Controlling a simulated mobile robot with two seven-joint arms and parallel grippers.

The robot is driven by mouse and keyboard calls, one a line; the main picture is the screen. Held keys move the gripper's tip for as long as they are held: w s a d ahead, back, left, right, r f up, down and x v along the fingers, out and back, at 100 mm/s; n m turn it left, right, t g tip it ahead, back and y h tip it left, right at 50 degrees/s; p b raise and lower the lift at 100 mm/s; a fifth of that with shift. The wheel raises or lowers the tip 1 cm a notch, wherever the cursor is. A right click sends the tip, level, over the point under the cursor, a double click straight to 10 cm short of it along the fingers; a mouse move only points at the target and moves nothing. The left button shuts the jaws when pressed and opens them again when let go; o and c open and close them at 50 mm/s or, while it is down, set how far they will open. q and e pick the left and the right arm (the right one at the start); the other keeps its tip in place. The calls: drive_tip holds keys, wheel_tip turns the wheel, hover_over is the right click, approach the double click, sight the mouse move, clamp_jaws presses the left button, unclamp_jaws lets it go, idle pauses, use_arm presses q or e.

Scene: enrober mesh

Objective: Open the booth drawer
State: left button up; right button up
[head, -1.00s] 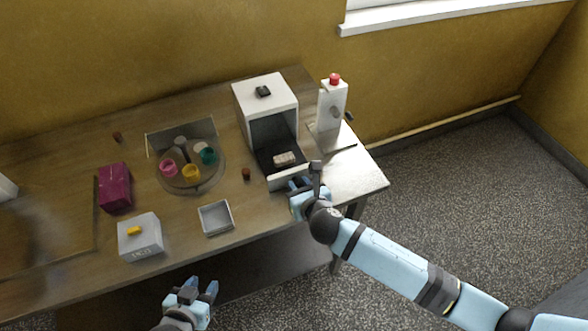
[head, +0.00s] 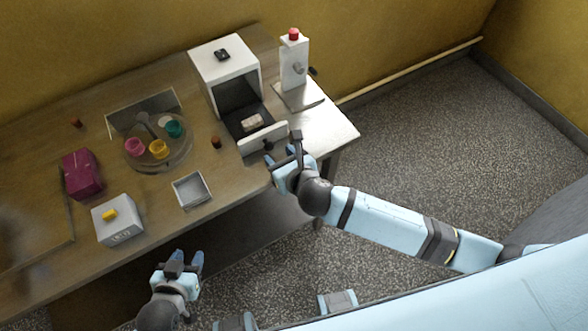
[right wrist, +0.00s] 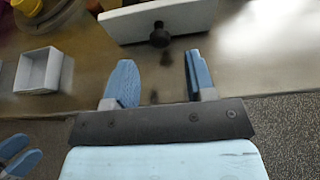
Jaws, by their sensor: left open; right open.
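The booth (head: 226,62) is a white box with a dark, open front at the back of the table. The white booth drawer front (head: 263,139) stands forward of it, with the dark drawer floor behind it and a small pale block (head: 252,122) there. In the right wrist view the drawer front (right wrist: 160,19) carries a round black knob (right wrist: 160,37). My right gripper (head: 282,158) is open and empty just in front of the drawer; the knob is ahead of its fingers, apart from them. My left gripper (head: 186,258) is open and empty, off the table's front edge.
A white dispenser with a red top (head: 293,62) stands right of the booth. A turntable (head: 158,150) with coloured cups, an open grey tray (head: 191,190), a grey box with a yellow top piece (head: 118,219) and a magenta box (head: 82,173) stand to the left.

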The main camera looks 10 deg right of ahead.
drive_tip(key=v, duration=0.8)
drive_tip(key=shift+s, duration=0.2)
drive_tip(key=s+d+f+n+g+p, duration=0.1)
drive_tip(key=s+d+f+n, duration=0.3)
drive_tip(key=n, duration=1.3)
drive_tip(key=s+d+f+n+h+p, duration=0.1)
drive_tip(key=s+d+f+n, duration=0.4)
drive_tip(key=n, duration=1.3)
drive_tip(key=shift+s+d+g+p, duration=0.25)
drive_tip(key=shift+d+g+p, duration=0.15)
drive_tip(key=shift+d+p, duration=0.4)
